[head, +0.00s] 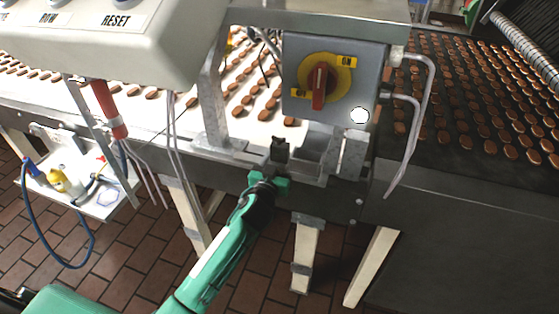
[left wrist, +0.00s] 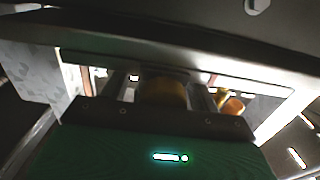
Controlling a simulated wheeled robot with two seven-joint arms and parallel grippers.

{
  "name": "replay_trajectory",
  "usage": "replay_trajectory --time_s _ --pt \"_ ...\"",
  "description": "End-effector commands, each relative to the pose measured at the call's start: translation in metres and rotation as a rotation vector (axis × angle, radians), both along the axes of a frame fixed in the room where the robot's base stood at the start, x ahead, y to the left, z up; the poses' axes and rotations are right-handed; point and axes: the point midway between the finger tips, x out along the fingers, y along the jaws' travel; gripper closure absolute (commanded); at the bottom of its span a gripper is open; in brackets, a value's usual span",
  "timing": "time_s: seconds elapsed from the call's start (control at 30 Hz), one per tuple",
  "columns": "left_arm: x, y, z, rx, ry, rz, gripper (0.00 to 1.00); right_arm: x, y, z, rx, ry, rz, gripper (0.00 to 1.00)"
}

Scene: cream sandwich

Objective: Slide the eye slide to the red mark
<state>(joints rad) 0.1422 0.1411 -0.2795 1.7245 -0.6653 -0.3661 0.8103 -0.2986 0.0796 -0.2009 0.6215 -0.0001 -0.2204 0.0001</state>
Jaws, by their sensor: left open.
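My left gripper (head: 279,150) reaches up from below to the metal frame at the conveyor's near edge, under the grey switch box. It is open. In the left wrist view the open gripper (left wrist: 160,95) faces a dark gap with a blurred brownish round shape (left wrist: 162,92) between the fingers; I cannot tell whether it touches. I cannot pick out the eye slide for certain. A small red patch (head: 101,158) shows on a white tray (head: 112,207) at the left, but I cannot tell whether it is the red mark. My right gripper is not in view.
The grey switch box (head: 336,80) with a red and yellow knob hangs just above the gripper. A button panel (head: 110,40) overhangs at upper left, with loose cables below. Conveyors with brown biscuits run behind. A bent metal pipe (head: 428,100) stands to the right.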

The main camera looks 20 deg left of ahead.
Motion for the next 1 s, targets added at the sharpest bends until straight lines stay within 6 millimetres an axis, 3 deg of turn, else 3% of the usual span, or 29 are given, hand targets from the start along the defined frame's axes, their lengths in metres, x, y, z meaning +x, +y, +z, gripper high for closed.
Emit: replay_trajectory --time_s 0.23,0.53,0.67,0.9,1.0 --pt "0.001 0.0 0.0 0.0 0.0 0.0 0.38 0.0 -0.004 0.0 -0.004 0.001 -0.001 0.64" --pt "0.0 0.0 0.0 0.0 0.0 0.0 0.94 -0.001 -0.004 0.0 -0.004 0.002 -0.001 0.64" --pt "0.001 0.008 0.0 0.002 0.002 0.001 0.94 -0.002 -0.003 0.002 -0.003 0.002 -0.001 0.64" --pt "0.002 0.045 0.0 0.001 0.002 0.002 0.94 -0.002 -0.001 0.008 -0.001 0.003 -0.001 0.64" --pt "0.002 0.047 0.0 -0.001 0.0 0.001 0.94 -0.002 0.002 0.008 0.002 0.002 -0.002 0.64"
